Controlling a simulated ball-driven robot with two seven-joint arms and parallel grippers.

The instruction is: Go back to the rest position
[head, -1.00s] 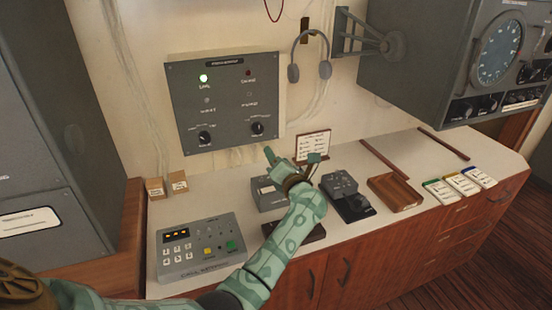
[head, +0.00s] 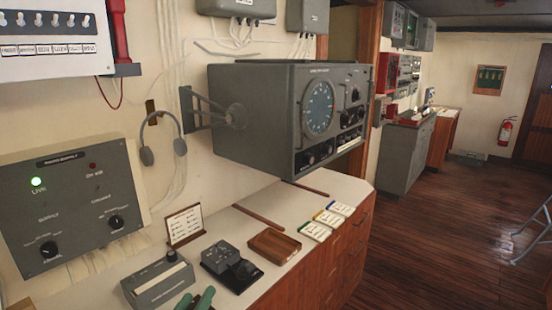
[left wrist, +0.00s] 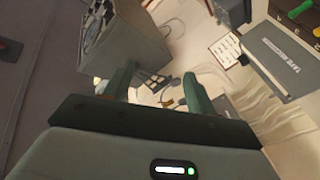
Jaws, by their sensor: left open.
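My left gripper (head: 196,300) shows only as two green fingertips at the bottom edge of the head view, in front of the counter devices. In the left wrist view its two green fingers (left wrist: 157,92) stand apart with nothing between them, so it is open and empty. The rest of the left arm is out of the head view. My right gripper is not in view.
A white-topped counter (head: 240,222) bears a grey printer-like box (head: 158,281), a dark device (head: 229,264), a wooden tray (head: 273,245) and cards (head: 328,221). A grey radar cabinet (head: 255,110) juts out above. Open wooden floor (head: 420,220) lies right.

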